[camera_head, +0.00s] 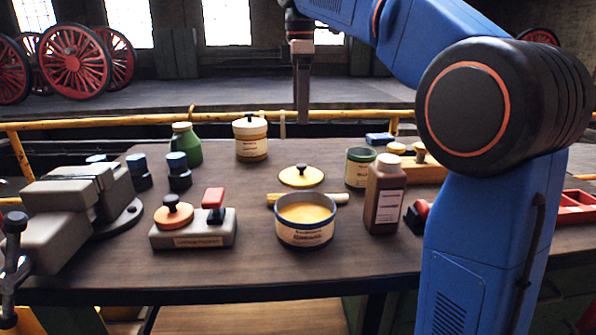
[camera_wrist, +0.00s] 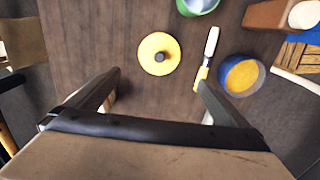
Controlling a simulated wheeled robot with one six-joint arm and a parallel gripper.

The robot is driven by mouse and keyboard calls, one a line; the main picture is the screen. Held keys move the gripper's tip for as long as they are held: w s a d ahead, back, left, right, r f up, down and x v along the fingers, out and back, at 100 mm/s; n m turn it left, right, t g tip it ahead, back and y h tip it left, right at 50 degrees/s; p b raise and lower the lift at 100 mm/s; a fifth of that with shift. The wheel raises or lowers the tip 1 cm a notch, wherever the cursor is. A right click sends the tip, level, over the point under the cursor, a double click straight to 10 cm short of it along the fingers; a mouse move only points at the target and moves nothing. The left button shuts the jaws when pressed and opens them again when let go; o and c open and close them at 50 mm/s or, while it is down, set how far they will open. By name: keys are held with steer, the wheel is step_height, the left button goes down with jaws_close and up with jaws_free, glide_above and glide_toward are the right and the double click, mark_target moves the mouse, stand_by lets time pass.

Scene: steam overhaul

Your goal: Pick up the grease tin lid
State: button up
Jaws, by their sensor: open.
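The grease tin lid (camera_head: 301,177) is a round yellow disc with a dark knob, lying flat on the table behind the grease tin. It also shows in the wrist view (camera_wrist: 149,64), just beyond my fingertips. The open grease tin (camera_head: 305,234) stands in front of it, full of yellow grease; in the wrist view the tin (camera_wrist: 241,76) is at the right. My gripper (camera_head: 303,118) points down, above the table and apart from the lid. In the wrist view my gripper (camera_wrist: 158,84) is open with nothing between its fingers.
A light-handled tool (camera_wrist: 211,42) lies between lid and tin. A brown bottle (camera_head: 384,195) and a green tin (camera_head: 360,168) stand right of the lid. A cream canister (camera_head: 251,139) stands behind, left. A switch box (camera_head: 194,230) and a vise (camera_head: 70,205) are further left.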

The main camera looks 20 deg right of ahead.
glide_above(301, 165)
step_height(301, 165, down, 11)
steer(key=shift+s+a+f, duration=0.1)
steer(key=shift+f, duration=2.8)
steer(key=shift+c, duration=0.6)
steer(key=c, duration=0.7)
